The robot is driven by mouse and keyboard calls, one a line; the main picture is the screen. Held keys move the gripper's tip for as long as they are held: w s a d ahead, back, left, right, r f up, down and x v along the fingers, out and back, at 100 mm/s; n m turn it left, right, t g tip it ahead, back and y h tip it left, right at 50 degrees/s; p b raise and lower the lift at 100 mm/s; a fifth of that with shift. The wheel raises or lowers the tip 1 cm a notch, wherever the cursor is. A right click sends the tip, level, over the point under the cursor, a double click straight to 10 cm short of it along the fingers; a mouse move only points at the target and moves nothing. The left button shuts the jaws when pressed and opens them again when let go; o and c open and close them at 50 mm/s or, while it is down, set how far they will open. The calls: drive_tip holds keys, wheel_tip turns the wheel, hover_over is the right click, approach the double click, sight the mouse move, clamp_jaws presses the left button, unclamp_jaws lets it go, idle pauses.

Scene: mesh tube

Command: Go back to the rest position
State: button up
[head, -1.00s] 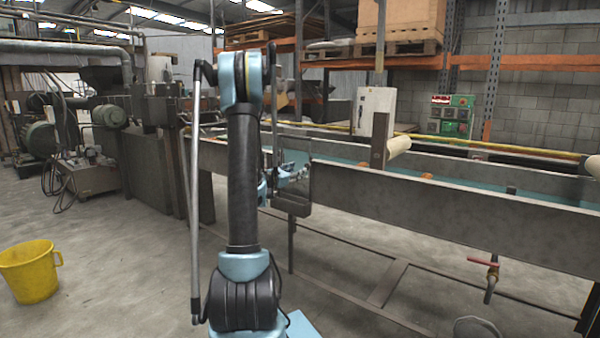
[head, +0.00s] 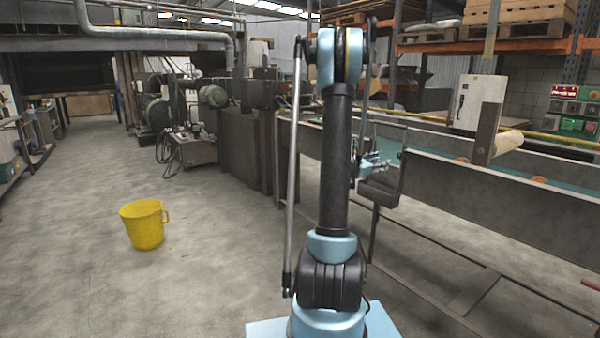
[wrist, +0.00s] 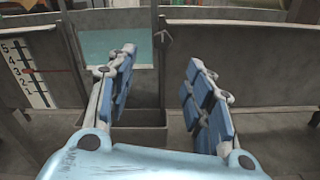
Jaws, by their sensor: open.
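My gripper (head: 372,163) is beside the near wall of the long metal trough (head: 480,185), partly hidden behind my arm in the head view. In the wrist view my gripper (wrist: 160,75) is open, its two blue-padded fingers spread apart with nothing between them. A small grey open box (wrist: 140,130) hangs at the trough wall, seen below and between the fingers. It also shows in the head view (head: 380,192) just under the gripper. I cannot tell whether the fingers touch it.
A white scale plate with numbers (wrist: 25,72) is left of the fingers. A yellow bucket (head: 143,225) stands on the floor at left. Dark machinery (head: 245,140) stands behind. A roller (head: 507,143) lies over the trough.

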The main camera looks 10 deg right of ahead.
drive_tip(key=s+a+f+m+g+y, duration=0.1)
drive_tip(key=s+a+f+m+y, duration=0.3)
drive_tip(key=s+a, duration=0.8)
drive_tip(key=s+a+f+m+g+y, duration=0.2)
drive_tip(key=s+a+f+m+y, duration=0.2)
drive_tip(key=s+a+m+y, duration=0.3)
drive_tip(key=s+a+f+m+g+y, duration=0.1)
drive_tip(key=s+a+f+m+y, duration=0.3)
drive_tip(key=s+a, duration=1.4)
drive_tip(key=a+m+y, duration=0.1)
drive_tip(key=a+m, duration=0.1)
drive_tip(key=m, duration=0.2)
drive_tip(key=shift+a+f+m+g+y, duration=0.25)
drive_tip(key=shift+a+m+g+y, duration=0.05)
drive_tip(key=shift+g, duration=0.1)
drive_tip(key=shift+s, duration=0.1)
drive_tip(key=shift+w+f, duration=0.2)
drive_tip(key=shift+w, duration=0.2)
